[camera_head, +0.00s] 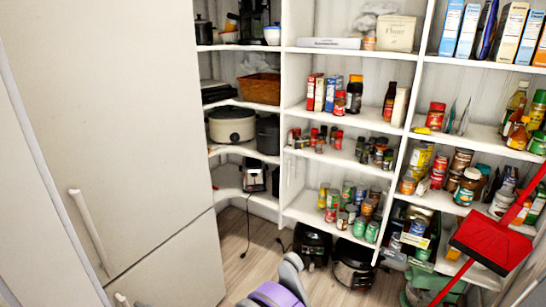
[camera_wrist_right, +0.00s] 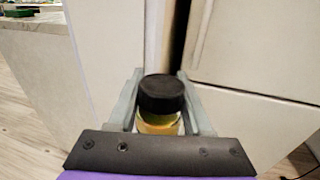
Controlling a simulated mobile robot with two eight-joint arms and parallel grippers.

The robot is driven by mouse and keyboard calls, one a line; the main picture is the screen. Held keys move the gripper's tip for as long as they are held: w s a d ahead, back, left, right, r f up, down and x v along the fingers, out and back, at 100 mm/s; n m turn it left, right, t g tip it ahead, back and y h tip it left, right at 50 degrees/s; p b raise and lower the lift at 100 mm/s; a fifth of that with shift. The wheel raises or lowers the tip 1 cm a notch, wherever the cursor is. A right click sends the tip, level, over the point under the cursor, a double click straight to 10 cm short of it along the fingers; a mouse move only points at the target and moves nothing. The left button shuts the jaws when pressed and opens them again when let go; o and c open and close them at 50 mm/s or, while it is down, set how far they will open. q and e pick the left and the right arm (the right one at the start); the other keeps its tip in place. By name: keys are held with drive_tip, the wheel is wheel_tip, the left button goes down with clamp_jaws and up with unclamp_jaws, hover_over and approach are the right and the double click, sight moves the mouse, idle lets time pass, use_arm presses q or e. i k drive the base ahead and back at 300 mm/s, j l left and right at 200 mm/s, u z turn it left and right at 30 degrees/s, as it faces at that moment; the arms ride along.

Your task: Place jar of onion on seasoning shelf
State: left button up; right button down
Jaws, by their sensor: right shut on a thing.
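A small jar (camera_wrist_right: 161,118) with a black lid and a yellow-green band stands upright in my right gripper (camera_wrist_right: 161,100) in the right wrist view. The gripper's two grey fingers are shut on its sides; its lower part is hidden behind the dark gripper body. I cannot read its label. In the head view, small spice jars (camera_head: 320,139) stand in two groups on a white middle shelf (camera_head: 332,160), with a gap between the groups.
Cans (camera_head: 359,228) fill the shelf below; sauce bottles and boxes (camera_head: 319,92) stand above. Black appliances (camera_head: 353,264) sit on the floor beneath. A red dustpan (camera_head: 493,240) juts in at right. A large pale fridge (camera_head: 120,120) stands at left. Some floor (camera_head: 240,243) is clear.

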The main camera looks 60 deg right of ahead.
sight(342, 158)
drive_tip(key=i+l+z, duration=0.25)
drive_tip(key=l+z, duration=0.2)
drive_tip(key=i+l+z, duration=0.4)
drive_tip(key=k+j, duration=0.1)
